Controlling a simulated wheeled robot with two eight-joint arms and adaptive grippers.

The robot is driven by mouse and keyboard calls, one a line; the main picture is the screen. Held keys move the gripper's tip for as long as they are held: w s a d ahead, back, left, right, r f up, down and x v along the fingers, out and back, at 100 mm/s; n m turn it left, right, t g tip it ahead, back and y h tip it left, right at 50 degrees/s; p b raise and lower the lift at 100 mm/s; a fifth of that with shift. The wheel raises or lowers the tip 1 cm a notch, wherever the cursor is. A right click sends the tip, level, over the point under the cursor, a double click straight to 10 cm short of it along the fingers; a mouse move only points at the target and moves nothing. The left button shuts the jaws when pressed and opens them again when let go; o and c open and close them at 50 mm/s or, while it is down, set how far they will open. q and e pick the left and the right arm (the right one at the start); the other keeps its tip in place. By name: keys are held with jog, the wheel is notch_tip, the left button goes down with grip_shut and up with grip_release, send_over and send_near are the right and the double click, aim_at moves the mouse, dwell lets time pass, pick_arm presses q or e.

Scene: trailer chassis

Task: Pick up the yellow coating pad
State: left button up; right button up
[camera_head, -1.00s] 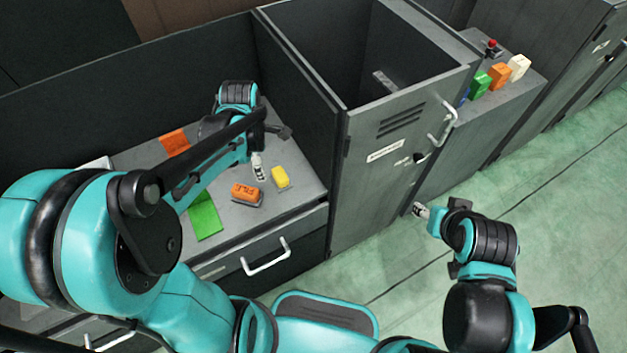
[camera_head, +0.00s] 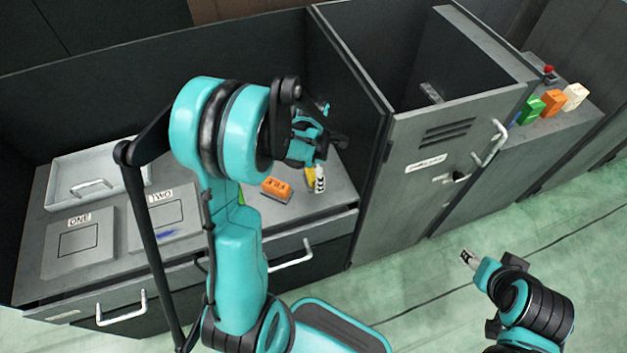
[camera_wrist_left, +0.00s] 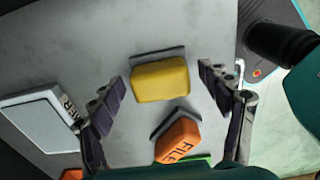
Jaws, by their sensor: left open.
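The yellow coating pad (camera_wrist_left: 161,80) lies on the grey worktop, between the spread fingers of my left gripper (camera_wrist_left: 165,95) in the left wrist view. The fingers are apart from it on both sides. In the head view the pad (camera_head: 310,178) is partly hidden behind my left gripper (camera_head: 319,178), which points down at it. An orange block marked FILE (camera_head: 276,187) sits just left of the pad, and it also shows in the left wrist view (camera_wrist_left: 180,139). My right gripper (camera_head: 468,258) is over the green floor, away from the worktop; its jaw state is unclear.
Panels marked ONE (camera_head: 79,242) and TWO (camera_head: 163,217) and a light tray (camera_head: 92,181) are on the worktop's left. A tall grey locker (camera_head: 440,150) stands right of the worktop. Green, orange and white blocks (camera_head: 553,103) stand on the far right cabinet.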

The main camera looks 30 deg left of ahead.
aim_at(313, 173)
pick_arm(q)
jog(key=c, duration=1.4)
jog(key=shift+o, duration=0.2)
jog(key=shift+r, duration=0.15)
notch_tip(313, 173, up, 18)
jog(key=p, duration=0.6)
jog(key=o, duration=0.7)
jog(key=shift+c, duration=0.2)
jog(key=c, duration=0.4)
